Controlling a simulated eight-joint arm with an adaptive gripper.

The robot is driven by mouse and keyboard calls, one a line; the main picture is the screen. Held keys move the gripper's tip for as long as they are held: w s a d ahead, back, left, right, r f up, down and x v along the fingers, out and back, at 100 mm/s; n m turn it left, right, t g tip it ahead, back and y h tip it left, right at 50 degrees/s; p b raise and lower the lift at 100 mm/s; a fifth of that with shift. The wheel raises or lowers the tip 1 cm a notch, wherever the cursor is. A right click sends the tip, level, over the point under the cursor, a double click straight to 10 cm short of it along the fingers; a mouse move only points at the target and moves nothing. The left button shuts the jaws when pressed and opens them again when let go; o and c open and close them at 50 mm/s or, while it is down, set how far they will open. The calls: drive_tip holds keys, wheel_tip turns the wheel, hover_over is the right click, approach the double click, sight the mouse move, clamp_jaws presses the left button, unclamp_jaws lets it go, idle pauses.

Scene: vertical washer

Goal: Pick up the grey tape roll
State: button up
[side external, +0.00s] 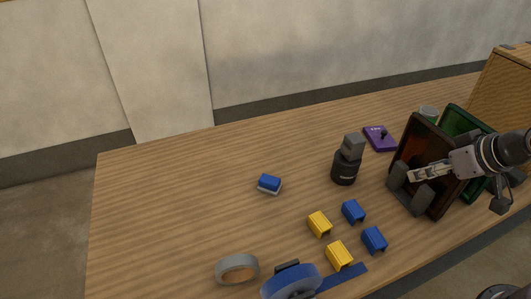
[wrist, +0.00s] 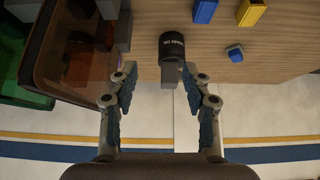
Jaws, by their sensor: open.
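The grey tape roll (side external: 236,261) lies flat on the wooden table near its front left edge in the side external view. Its hole shows the wood beneath. It does not show in the wrist view. My gripper (side external: 411,178) is at the right side of the table, far to the right of the roll, in front of a dark red-brown bin. In the wrist view my gripper (wrist: 160,73) has its two fingers apart with nothing held between them.
A blue tape roll (side external: 291,281) lies right of the grey one. Yellow blocks (side external: 319,223) and blue blocks (side external: 353,211) stand mid-table. A black container (side external: 345,168) is behind them. The red-brown bin (side external: 423,150) and green bin (side external: 458,122) stand right. The table's left is clear.

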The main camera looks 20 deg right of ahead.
drive_tip(key=shift+a, duration=0.1)
drive_tip(key=n+g+y, duration=0.5)
drive_tip(key=n+g, duration=0.1)
drive_tip(key=n, duration=1)
hover_over(234, 263)
drive_tip(key=d, duration=0.3)
wheel_tip(234, 263, down, 6)
drive_tip(key=shift+g+h, duration=0.3)
drive_tip(key=x, duration=0.4)
drive_tip(key=shift+s+a+f, duration=0.2)
drive_tip(key=shift+a+f, duration=0.05)
drive_tip(key=shift+a, duration=0.15)
drive_tip(key=shift+x, duration=0.85)
drive_tip(key=f, duration=0.3)
drive_tip(key=shift+w+a+f, duration=0.25)
drive_tip(key=shift+w+f, duration=0.05)
drive_tip(key=shift+w, duration=0.1)
drive_tip(key=shift+a+f, duration=0.25)
drive_tip(key=shift+f, duration=0.4)
